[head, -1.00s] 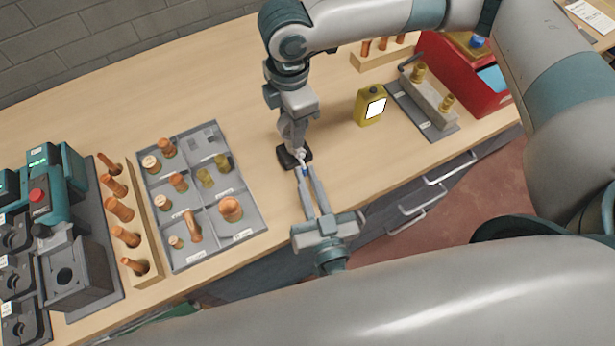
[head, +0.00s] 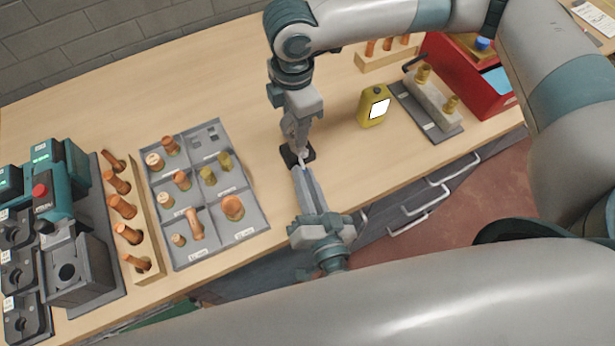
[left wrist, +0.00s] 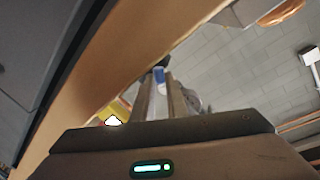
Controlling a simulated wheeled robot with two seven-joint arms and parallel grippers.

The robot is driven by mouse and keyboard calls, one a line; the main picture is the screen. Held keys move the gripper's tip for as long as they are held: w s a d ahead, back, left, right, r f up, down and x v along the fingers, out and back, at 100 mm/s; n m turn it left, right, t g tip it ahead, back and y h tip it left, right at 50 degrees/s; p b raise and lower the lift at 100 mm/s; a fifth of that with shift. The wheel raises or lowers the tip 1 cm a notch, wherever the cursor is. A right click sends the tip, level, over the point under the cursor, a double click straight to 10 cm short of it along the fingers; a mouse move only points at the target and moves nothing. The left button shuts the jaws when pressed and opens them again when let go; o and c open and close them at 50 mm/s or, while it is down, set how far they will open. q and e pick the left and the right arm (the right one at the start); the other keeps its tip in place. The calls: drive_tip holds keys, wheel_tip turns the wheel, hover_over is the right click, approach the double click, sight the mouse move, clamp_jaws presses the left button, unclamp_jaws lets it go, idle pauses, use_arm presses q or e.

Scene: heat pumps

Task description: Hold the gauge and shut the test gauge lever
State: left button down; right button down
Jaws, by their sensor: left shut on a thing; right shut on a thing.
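A dark base (head: 290,155) of the test gauge sits on the bench between the grey tray and the yellow bottle. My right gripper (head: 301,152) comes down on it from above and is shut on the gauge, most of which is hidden. My left gripper (head: 302,168) reaches in from the bench front, its long fingers close together, shut on the small lever. In the left wrist view, a blue piece (left wrist: 160,75), seemingly the lever, shows at the tips of the left fingers. The lever's exact angle cannot be told.
A grey tray (head: 214,225) with copper and brass fittings lies left. A wooden fitting rack (head: 146,273) and teal machine (head: 65,190) stand farther left. A yellow bottle (head: 366,108), a valve block on a plate (head: 446,132) and a red box (head: 462,75) are right.

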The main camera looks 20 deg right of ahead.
use_arm(q)
drive_tip(key=m, duration=0.3)
drive_tip(key=shift+s+a+r+g+y, duration=0.1)
drive_tip(key=shift+a+r+g+y, duration=0.2)
drive_tip(key=shift+r, duration=0.1)
drive_tip(key=shift+r+m+y, duration=0.15)
drive_tip(key=shift+r+m, duration=0.05)
drive_tip(key=shift+m, duration=0.5)
drive_tip(key=shift+r+m+y, duration=0.15)
drive_tip(key=shift+r+m, duration=0.05)
drive_tip(key=shift+m, duration=0.5)
drive_tip(key=c, duration=1.7)
unclamp_jaws()
drive_tip(key=shift+c, duration=0.2)
